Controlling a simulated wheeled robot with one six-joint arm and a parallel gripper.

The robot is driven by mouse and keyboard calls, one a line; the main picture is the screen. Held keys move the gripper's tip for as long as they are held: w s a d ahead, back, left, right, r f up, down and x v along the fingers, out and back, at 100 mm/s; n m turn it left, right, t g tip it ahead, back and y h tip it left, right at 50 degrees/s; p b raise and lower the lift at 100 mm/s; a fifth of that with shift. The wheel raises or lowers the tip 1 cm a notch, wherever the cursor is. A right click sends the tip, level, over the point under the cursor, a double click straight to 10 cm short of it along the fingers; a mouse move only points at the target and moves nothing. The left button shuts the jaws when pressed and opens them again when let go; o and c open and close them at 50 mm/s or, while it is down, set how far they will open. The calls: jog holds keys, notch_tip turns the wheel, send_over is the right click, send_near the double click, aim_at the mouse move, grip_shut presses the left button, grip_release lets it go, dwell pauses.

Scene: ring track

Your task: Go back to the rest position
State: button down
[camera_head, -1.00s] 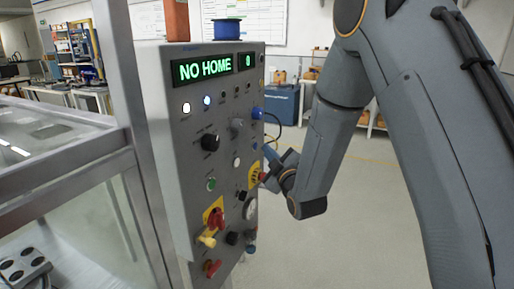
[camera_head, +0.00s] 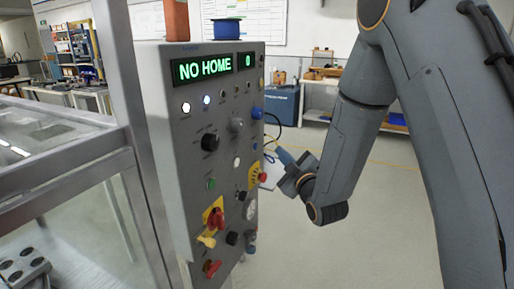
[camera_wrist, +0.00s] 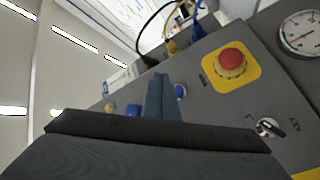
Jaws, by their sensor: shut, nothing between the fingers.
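My gripper (camera_head: 281,158) is at the right side of the grey control panel (camera_head: 186,150) in the head view, at the end of my grey arm. The panel's display reads "NO HOME" and "0". In the wrist view my gripper's two fingers (camera_wrist: 162,98) are together, with nothing between them. They show in front of the panel face, with a blue button beside them. A red mushroom button on a yellow plate (camera_wrist: 232,65) is to their right. Whether the fingers touch the panel cannot be told, but the head view shows the wrist apart from it.
A metal-framed glass enclosure (camera_head: 75,130) stands left of the panel. An orange-brown block (camera_head: 176,20) and a blue spool (camera_head: 227,29) sit on the panel's top. A key switch (camera_wrist: 268,127) and a gauge (camera_wrist: 301,33) are on the panel. Open floor lies behind my arm.

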jog(key=s+d+f+m+g+h, duration=0.3)
jog(key=s+d+f+m+g, duration=0.1)
jog(key=d, duration=0.2)
jog(key=s+d+f+m+g+h, duration=0.3)
jog(key=s+d+f+m+g, duration=0.1)
jog(key=s+d, duration=0.15)
jog(key=s+d+f+m+g, duration=0.1)
jog(key=s+d+m+g, duration=0.2)
jog(key=s, duration=0.7)
jog(key=s+d+m+g+h, duration=0.1)
jog(key=s+d+m+g, duration=0.2)
jog(key=s, duration=0.8)
jog(key=shift+s+d+f+m+g+h, duration=0.15)
jog(key=shift+d+f+m+g+h, duration=0.2)
jog(key=shift+d+g, duration=0.4)
jog(key=shift+a, duration=0.15)
